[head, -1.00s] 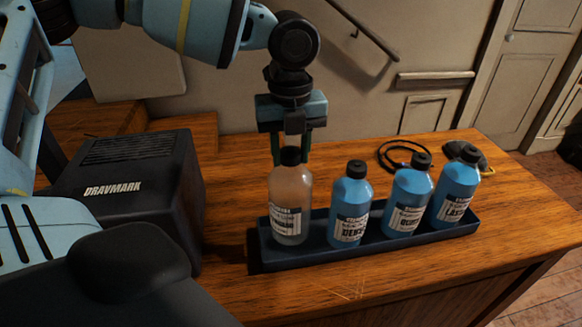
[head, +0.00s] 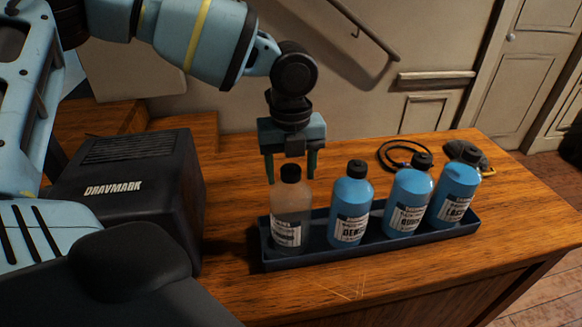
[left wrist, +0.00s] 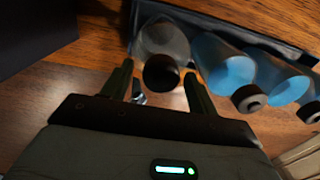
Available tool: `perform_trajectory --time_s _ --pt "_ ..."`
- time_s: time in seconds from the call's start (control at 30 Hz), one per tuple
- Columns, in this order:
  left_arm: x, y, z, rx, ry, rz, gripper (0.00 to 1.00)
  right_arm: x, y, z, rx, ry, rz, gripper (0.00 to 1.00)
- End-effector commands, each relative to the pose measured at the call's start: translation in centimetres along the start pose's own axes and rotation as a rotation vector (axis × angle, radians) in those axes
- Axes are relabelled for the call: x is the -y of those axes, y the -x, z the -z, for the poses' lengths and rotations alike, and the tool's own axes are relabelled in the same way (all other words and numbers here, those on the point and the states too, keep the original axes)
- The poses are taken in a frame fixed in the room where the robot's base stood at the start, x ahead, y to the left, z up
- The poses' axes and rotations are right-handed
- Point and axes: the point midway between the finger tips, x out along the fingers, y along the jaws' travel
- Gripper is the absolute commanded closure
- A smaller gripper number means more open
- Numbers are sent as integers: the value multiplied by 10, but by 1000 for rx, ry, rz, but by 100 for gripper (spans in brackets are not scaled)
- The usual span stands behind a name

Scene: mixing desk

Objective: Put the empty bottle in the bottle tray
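The empty bottle (head: 291,212), clear with a black cap and a white label, stands upright in the left end of the dark bottle tray (head: 370,249). Several blue-filled bottles stand to its right in the same tray, the nearest one (head: 350,205) beside it. My left gripper (head: 291,178) is open, pointing down at the empty bottle's cap, with a finger on each side. In the left wrist view the empty bottle's cap (left wrist: 161,73) shows between the spread fingers, with gaps on both sides. The bottle's base is hidden by the tray's front wall. My right gripper is not in view.
A black box marked DRAVMARK (head: 130,190) stands left of the tray on the wooden desk (head: 330,290). A coiled black cable (head: 402,153) and a dark object (head: 482,158) lie behind the tray. The desk in front of the tray is clear.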

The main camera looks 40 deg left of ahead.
Motion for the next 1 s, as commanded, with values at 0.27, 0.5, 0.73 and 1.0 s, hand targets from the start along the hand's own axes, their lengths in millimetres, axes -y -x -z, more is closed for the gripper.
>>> perform_trajectory --time_s 0.27,0.5,0.73,1.0 --pt "0 9 0 2 0 1 41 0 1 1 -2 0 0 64" --pt "1 51 -1 3 1 4 41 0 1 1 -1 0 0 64" --pt "1 94 0 1 1 3 41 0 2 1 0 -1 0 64" --pt "0 120 0 0 -1 0 41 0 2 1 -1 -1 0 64"
